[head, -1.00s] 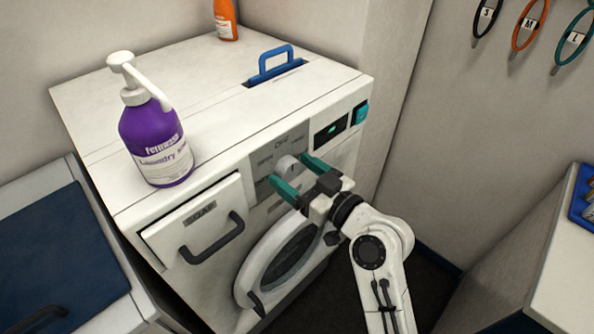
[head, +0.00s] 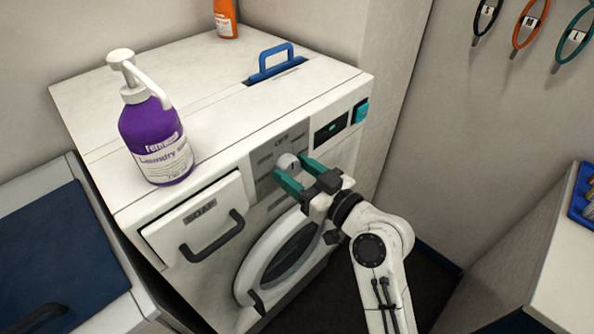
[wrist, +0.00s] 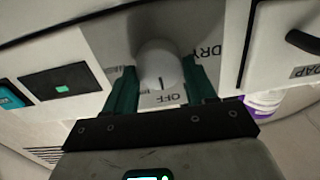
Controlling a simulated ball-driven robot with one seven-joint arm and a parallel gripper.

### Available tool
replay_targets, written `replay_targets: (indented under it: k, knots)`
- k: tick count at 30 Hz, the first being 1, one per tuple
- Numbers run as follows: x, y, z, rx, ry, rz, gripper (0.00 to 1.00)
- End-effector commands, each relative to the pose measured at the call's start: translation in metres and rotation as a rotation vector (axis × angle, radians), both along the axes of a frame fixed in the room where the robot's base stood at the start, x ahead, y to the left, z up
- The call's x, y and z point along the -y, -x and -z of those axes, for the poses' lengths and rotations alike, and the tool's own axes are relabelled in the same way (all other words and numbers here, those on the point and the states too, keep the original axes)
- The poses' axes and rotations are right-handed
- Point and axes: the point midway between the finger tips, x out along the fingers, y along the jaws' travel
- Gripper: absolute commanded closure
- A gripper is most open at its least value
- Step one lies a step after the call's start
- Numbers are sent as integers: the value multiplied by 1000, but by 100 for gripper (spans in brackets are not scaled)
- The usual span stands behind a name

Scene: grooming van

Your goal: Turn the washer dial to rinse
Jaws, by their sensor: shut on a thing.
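The washer (head: 330,92) stands against the wall with its control panel facing me. Its round white dial (head: 288,162) is on the grey panel; it also shows in the wrist view (wrist: 160,66). My gripper (head: 291,167) is shut on the dial, one teal finger on each side. The word DRY (wrist: 208,52) is printed to one side. I cannot read a rinse label; my fingers cover part of the panel.
The soap drawer (head: 203,215) with a dark handle is left of the dial, the round door (head: 288,255) below. A green-lit display (head: 331,128) and teal button (head: 361,111) are to the right. A purple laundry bottle (head: 155,140) stands on top.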

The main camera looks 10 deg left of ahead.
Motion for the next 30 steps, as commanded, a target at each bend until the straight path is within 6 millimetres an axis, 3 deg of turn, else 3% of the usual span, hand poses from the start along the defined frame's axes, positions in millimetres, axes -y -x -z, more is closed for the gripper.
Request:
replay_targets:
  k: [30]
  knots:
    - [3,-3,0,-539,-421,1,75]
